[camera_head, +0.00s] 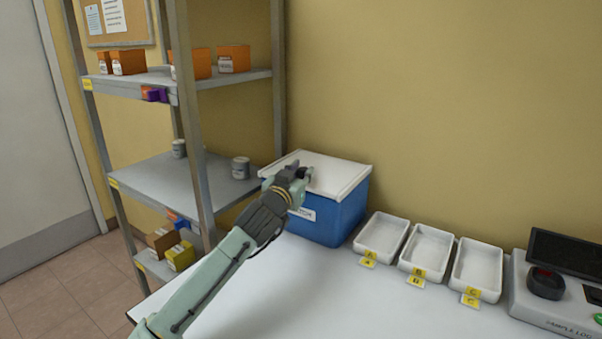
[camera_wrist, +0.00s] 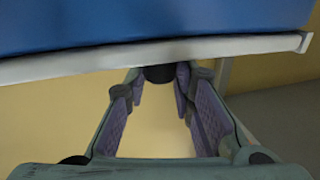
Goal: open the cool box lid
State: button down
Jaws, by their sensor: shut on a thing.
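The cool box is a blue box (camera_head: 337,217) with a white label, standing on the white bench against the wall. Its flat white lid (camera_head: 345,172) lies down on top, closed as far as I can see. My gripper (camera_head: 303,172) is over the lid's left part. In the wrist view the blue box (camera_wrist: 150,22) and the white lid edge (camera_wrist: 60,64) run across the top. There my gripper (camera_wrist: 161,85) has its fingers at the lid's edge, shut on a small dark handle (camera_wrist: 158,74). The handle is mostly hidden by the fingers.
Three white trays, A (camera_head: 382,238), B (camera_head: 427,250) and C (camera_head: 477,270), stand to the right of the box. A grey device (camera_head: 555,300) is at the far right. A metal shelf (camera_head: 150,180) stands close on the left. The bench front is clear.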

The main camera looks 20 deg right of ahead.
dwell(0.3)
jog(key=w+a+b+v, duration=0.2)
jog(key=b+v, duration=0.3)
jog(key=v, duration=1.1)
jog(key=shift+a, duration=0.45)
jog(key=c, duration=1.3)
grip_release()
jog(key=shift+c, duration=0.2)
jog(key=v, duration=1.2)
